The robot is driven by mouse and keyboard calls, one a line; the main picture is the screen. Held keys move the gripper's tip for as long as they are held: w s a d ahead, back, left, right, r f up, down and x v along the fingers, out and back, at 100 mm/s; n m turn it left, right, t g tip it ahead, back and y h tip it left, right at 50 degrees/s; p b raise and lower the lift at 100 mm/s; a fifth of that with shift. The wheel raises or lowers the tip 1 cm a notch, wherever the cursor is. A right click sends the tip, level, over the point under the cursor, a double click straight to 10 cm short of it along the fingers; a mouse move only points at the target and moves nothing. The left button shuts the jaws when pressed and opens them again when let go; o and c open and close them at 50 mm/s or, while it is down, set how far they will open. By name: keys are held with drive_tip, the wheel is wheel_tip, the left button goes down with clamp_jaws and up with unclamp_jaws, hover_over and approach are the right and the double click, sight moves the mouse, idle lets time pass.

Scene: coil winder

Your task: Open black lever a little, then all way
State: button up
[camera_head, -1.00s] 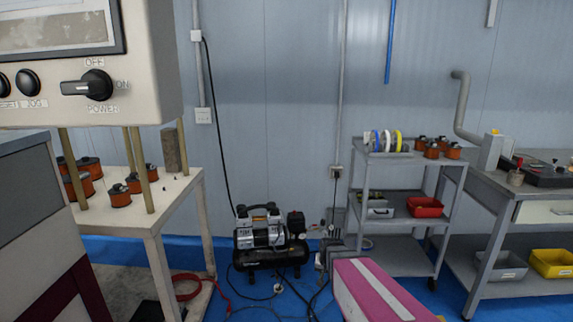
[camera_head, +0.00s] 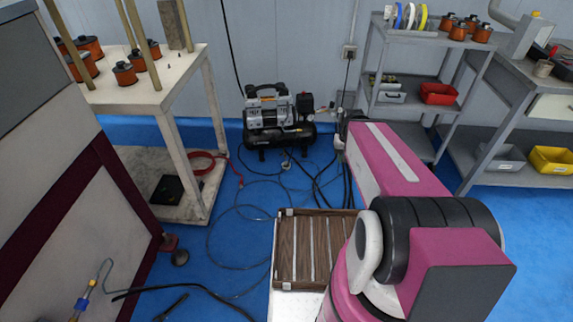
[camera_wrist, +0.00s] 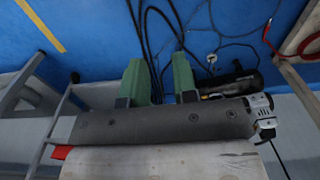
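No black lever can be told for certain in the current views. At the lower left of the head view, a blue and yellow hose fitting (camera_head: 82,303) sits by the machine's base, with a black hose beside it. A short dark piece (camera_head: 171,307) lies near it, too unclear to name. My gripper (camera_wrist: 158,62) shows in the wrist view with two green fingers apart and nothing between them. It points out over the blue floor, with the air compressor beyond. In the head view my pink arm hides most of the gripper.
The black air compressor (camera_head: 279,118) stands on the floor by the wall. A white table (camera_head: 150,97) with orange coils is left of it. A grey shelf cart (camera_head: 398,97) and a grey workbench (camera_head: 500,92) stand right.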

drive_tip(key=w+a+f+m+t+y, duration=0.1)
drive_tip(key=w+a+f+m+t, duration=0.15)
drive_tip(key=w+a+f, duration=0.7)
drive_tip(key=w+a+f+m+t+y, duration=0.15)
drive_tip(key=w+a+f+t, duration=0.35)
drive_tip(key=w, duration=0.8)
drive_tip(key=w+a+f+m+t+y, duration=0.1)
drive_tip(key=w+a+f+m+t, duration=0.15)
drive_tip(key=w+a+f, duration=0.6)
drive_tip(key=w+a+f+m+t+h, duration=0.25)
drive_tip(key=w+f+m, duration=0.25)
drive_tip(key=f, duration=0.7)
drive_tip(key=w+a+f+m+t+h, duration=0.2)
drive_tip(key=w+a+f+m+h, duration=0.25)
drive_tip(key=f, duration=0.65)
drive_tip(key=shift+m+y, duration=0.4)
drive_tip(key=shift+y, duration=0.05)
drive_tip(key=x, duration=1.1)
drive_tip(key=shift+w+r, duration=0.15)
drive_tip(key=shift+w, duration=0.15)
drive_tip(key=shift+d, duration=0.1)
clamp_jaws()
